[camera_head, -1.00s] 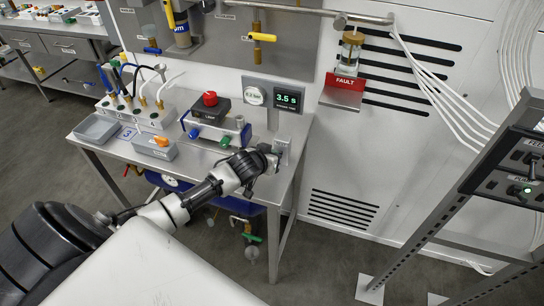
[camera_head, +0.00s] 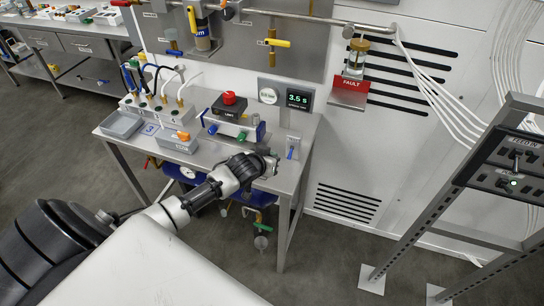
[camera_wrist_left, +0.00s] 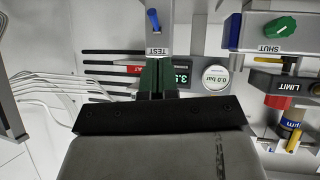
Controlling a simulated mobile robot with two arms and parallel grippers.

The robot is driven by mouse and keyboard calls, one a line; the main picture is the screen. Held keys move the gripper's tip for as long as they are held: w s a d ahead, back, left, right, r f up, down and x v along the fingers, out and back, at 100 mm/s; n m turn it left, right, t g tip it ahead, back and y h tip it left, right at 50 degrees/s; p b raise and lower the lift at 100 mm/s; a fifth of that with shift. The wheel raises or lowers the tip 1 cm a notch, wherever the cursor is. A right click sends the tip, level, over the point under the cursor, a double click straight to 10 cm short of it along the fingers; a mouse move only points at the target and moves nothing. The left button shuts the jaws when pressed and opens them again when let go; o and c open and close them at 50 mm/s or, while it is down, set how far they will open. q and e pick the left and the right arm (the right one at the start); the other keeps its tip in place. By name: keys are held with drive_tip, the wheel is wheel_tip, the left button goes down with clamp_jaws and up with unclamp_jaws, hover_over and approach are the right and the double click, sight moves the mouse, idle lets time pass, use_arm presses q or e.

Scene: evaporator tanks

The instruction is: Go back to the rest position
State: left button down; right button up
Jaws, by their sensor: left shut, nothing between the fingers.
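My left gripper (camera_head: 274,163) is over the front right part of the steel bench (camera_head: 215,158). It is shut and holds nothing. It stands apart from the small TEST plate with a blue lever (camera_head: 291,152) to its right. In the left wrist view my dark green fingertips (camera_wrist_left: 155,78) are together, and the blue TEST lever (camera_wrist_left: 153,20) is beyond them at the top. My right gripper is in neither view.
A LIMIT box with a red button (camera_head: 229,98) and a 3.5 s display (camera_head: 299,99) stand at the bench's back. Grey trays (camera_head: 122,124) are at its left. A red FAULT sign (camera_head: 348,88) is on the wall. A metal rack (camera_head: 440,190) stands right; floor between is clear.

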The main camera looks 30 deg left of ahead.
use_arm(q)
drive_tip(key=s+d+f+m+g, duration=0.1)
drive_tip(key=s+d+g, duration=0.1)
drive_tip(key=s+d, duration=0.5)
drive_tip(key=s+d+f+m+g, duration=0.15)
drive_tip(key=s+d, duration=0.25)
drive_tip(key=s, duration=0.5)
drive_tip(key=s+d+r+g, duration=0.15)
drive_tip(key=s+r, duration=0.25)
drive_tip(key=s, duration=0.4)
drive_tip(key=s+d+r+g, duration=0.1)
drive_tip(key=s+r+g, duration=0.2)
drive_tip(key=s, duration=0.6)
wheel_tip(320, 180, down, 29)
drive_tip(key=m+g+b, duration=0.1)
drive_tip(key=b, duration=0.3)
drive_tip(key=s+a+f+b, duration=0.1)
drive_tip(key=s+f+b, duration=0.1)
drive_tip(key=s+f, duration=0.6)
drive_tip(key=s+a+f+g+b, duration=0.1)
drive_tip(key=s+a+f+b, duration=0.1)
drive_tip(key=s+f, duration=0.6)
wheel_tip(320, 180, down, 5)
drive_tip(key=shift+s+f+g, duration=0.1)
drive_tip(key=shift+s+g, duration=0.05)
drive_tip(key=shift+g, duration=0.15)
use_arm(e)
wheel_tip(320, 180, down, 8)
